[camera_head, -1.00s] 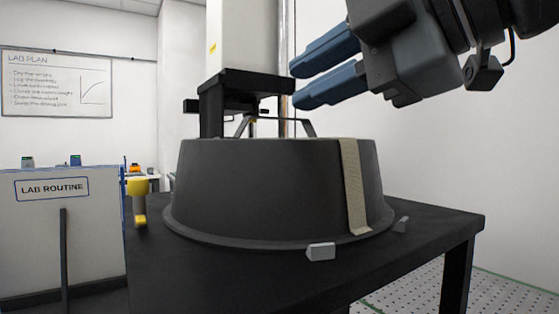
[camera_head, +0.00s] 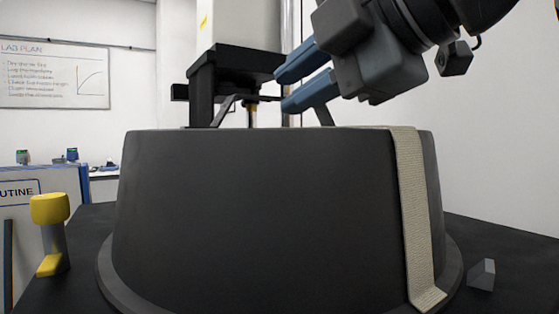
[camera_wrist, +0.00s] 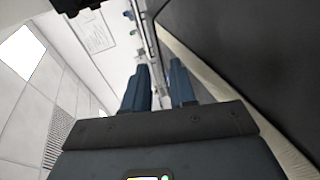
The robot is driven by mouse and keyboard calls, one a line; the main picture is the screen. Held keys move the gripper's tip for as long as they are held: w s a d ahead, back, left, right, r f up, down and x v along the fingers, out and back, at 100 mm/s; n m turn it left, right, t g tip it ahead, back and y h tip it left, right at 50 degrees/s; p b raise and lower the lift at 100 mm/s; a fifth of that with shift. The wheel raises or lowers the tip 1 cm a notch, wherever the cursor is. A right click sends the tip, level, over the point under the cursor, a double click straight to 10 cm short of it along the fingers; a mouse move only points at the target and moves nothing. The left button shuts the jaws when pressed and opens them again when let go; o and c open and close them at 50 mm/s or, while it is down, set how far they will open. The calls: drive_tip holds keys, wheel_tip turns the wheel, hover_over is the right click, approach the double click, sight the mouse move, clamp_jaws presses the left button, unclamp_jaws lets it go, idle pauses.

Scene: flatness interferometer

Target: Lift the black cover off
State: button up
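The black cover (camera_head: 265,215) is a wide round tub shape with a flared rim, resting on the black table (camera_head: 500,238). A beige strap (camera_head: 413,210) runs over its right side. A dark handle (camera_head: 222,110) stands on its top, partly hidden behind my gripper. My gripper (camera_head: 281,90) has two blue fingers apart with nothing seen between them. They are above the cover's top, near the right part of the handle; I cannot tell whether they touch it. In the wrist view the fingers (camera_wrist: 160,85) show a gap, with the dark cover (camera_wrist: 260,60) to their right.
A white column with a black bracket (camera_head: 235,60) rises behind the cover, close to my fingers. A yellow-and-grey clamp-like piece (camera_head: 49,235) stands at the left. A small grey block (camera_head: 482,274) lies right of the rim. A whiteboard (camera_head: 55,75) hangs on the far wall.

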sight(279, 99)
drive_tip(key=x, duration=0.4)
drive_tip(key=shift+w, duration=0.15)
clamp_jaws()
idle(1.3)
